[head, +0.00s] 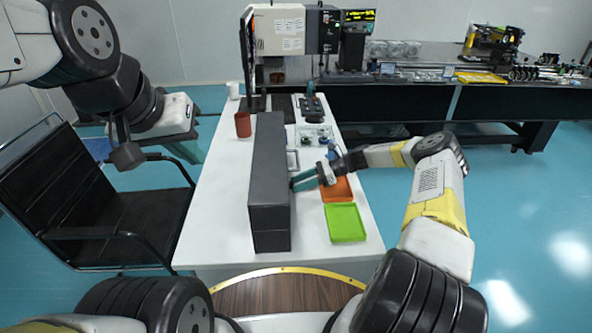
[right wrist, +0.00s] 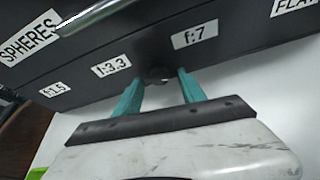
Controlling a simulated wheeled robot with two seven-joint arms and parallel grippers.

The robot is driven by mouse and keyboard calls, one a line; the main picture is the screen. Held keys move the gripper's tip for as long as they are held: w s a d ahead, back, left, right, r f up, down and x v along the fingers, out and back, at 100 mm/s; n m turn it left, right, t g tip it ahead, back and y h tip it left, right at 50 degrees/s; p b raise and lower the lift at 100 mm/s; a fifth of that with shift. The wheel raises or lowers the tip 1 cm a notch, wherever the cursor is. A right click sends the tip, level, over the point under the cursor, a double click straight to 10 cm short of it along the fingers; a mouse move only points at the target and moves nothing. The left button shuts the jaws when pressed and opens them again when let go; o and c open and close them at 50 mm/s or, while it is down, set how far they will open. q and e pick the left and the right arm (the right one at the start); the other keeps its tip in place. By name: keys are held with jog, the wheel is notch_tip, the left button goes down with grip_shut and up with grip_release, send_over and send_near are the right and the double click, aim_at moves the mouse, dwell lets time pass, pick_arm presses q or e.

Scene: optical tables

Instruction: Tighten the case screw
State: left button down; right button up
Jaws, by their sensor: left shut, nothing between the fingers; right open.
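The long dark case (head: 270,215) stands on the white table. Its side fills the right wrist view (right wrist: 225,60), with labels such as SPHERES, f:3.3 and f:7. A small dark round screw (right wrist: 158,73) shows on that side between the f:3.3 and f:7 labels. My right gripper (head: 292,183) is open at the case's right side. In the right wrist view its two teal fingers (right wrist: 161,77) lie on either side of the screw; I cannot tell whether they touch it. My left gripper (head: 198,155) is shut and empty, off the table's left edge, above the chair.
A green tray (head: 345,223) and an orange tray (head: 341,188) lie right of the case. A red-brown cup (head: 243,125) stands left of it. Small parts (head: 313,136) and instruments are further back. A black chair (head: 100,200) stands left of the table (head: 215,215).

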grip_shut()
jog(key=n+t, duration=0.1)
jog(key=n, duration=0.1)
jog(key=n+t, duration=0.1)
jog(key=shift+s+n+t, duration=0.2)
jog(key=shift+n+t, duration=0.2)
grip_release()
jog(key=shift+d, duration=0.1)
jog(key=v, duration=0.7)
jog(key=shift+s+d+r, duration=0.1)
jog(key=shift+d, duration=0.2)
